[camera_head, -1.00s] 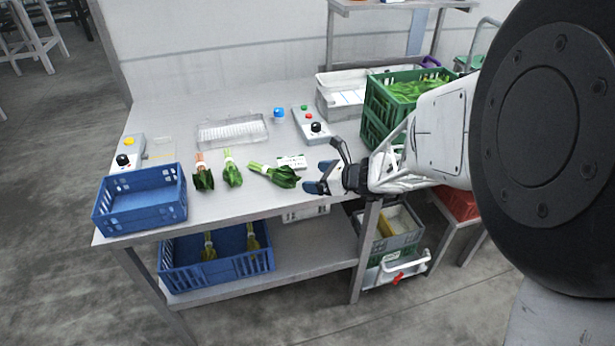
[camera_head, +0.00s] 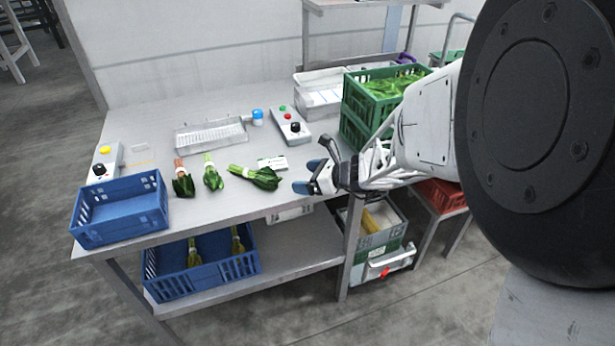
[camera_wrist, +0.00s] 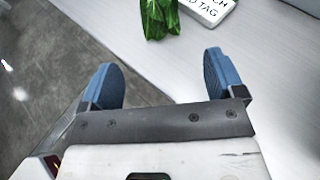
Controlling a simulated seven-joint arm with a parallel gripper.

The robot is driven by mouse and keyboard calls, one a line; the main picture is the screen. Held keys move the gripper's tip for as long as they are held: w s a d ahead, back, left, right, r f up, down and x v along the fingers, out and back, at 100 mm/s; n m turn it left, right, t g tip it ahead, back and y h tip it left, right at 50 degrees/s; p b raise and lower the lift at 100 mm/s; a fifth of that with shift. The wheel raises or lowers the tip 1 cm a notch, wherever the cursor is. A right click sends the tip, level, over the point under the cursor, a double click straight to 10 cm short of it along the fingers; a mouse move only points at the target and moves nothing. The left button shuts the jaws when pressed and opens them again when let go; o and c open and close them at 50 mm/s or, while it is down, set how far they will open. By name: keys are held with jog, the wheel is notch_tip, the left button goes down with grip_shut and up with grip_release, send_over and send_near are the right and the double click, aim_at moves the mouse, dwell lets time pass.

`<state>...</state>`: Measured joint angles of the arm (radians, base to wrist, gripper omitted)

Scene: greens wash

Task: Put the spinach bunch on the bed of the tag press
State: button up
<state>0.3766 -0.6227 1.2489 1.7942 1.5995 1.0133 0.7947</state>
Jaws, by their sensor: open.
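Three leafy green bunches lie on the table. The left bunch (camera_head: 183,183) has orange-red stems, the middle bunch (camera_head: 213,175) stands out by its pale band, and the right bunch (camera_head: 258,177) has light green stems and lies slantwise. I cannot tell for sure which is spinach. My gripper (camera_head: 309,176) is open and empty, just right of the right bunch and apart from it. In the wrist view, dark leaves (camera_wrist: 160,18) show beyond my open blue fingers (camera_wrist: 160,72). Two button units, a left one (camera_head: 104,163) and a back one (camera_head: 290,125), could be the tag press; I cannot tell which.
A printed white card (camera_head: 272,163) lies behind the right bunch. A blue crate (camera_head: 120,212) stands at the table's left front, with another (camera_head: 205,276) on the lower shelf. A clear tray (camera_head: 211,134) is at the back. Green crates (camera_head: 357,132) stand behind my arm.

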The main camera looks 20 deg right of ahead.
jog(key=shift+r, duration=0.1)
jog(key=s+a+r+n+g, duration=0.4)
jog(key=s+a+r+n, duration=0.2)
jog(key=r+n, duration=0.1)
jog(key=s+r+n+g+h, duration=0.1)
jog(key=s+r+n+h, duration=0.4)
jog(key=s+n, duration=0.5)
jog(key=s+r+n+g+h, duration=0.2)
jog(key=s+r+n+h, duration=0.2)
jog(key=s+r+n, duration=0.3)
jog(key=s+n, duration=0.2)
jog(key=s, duration=0.2)
jog(key=shift+s+r+n+h, duration=0.3)
jog(key=shift+r+n+h, duration=0.1)
jog(key=c, duration=0.5)
jog(key=shift+o, duration=0.2)
